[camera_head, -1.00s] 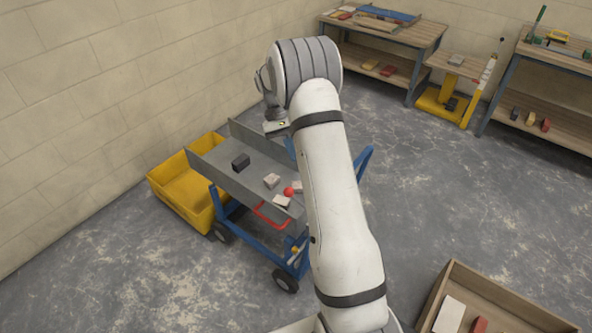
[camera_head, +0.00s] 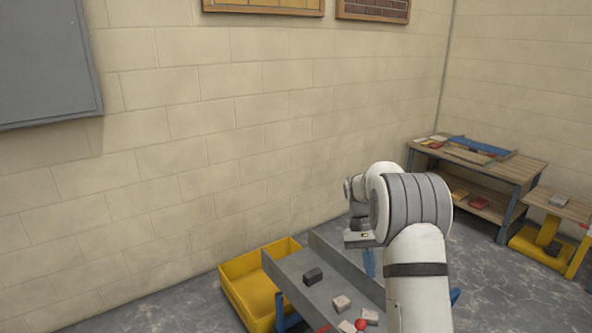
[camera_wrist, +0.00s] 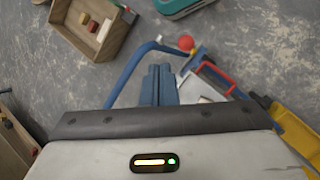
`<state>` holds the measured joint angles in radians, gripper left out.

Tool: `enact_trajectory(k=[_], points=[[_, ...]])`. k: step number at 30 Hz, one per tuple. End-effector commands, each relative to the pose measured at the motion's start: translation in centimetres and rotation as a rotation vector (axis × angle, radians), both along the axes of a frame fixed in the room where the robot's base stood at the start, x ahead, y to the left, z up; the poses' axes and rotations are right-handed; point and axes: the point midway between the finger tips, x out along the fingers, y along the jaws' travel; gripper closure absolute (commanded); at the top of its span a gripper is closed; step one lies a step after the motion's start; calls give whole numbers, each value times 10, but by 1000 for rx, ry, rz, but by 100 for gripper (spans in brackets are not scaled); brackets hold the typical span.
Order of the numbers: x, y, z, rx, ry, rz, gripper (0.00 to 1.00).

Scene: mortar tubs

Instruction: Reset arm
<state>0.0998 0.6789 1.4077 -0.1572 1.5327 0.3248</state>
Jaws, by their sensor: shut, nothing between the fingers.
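My gripper (camera_wrist: 160,74) shows in the wrist view as two blue-grey fingers pressed together, with nothing between them. In the head view my white arm reaches up and bends over at the wrist, above the right side of a grey tray cart (camera_head: 290,285). The fingers are hard to make out there. On the tray lie a dark block (camera_head: 313,276), a few pale blocks (camera_head: 341,303) and a red ball (camera_head: 361,324). The gripper is apart from all of them.
A yellow tub (camera_head: 237,284) stands between the cart and the block wall. A workbench (camera_head: 490,165) and a yellow stand (camera_head: 545,245) are at the right. The wrist view shows a wooden crate (camera_wrist: 112,42) on the floor and the cart's blue handle (camera_wrist: 128,68). Some floor is clear.

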Motion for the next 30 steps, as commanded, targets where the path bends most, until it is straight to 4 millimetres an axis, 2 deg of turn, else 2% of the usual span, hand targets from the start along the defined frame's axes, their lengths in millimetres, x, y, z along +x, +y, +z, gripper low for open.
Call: enact_trajectory(k=[1,6,15,22,27,30], points=[[-10,5,17,9,-34,15,100],[-47,22,59,48,-152,81,100],[-129,49,106,105,-358,198,100],[-198,67,117,135,-518,286,100],[-244,76,112,149,-626,348,100],[-263,80,106,153,-672,373,100]])
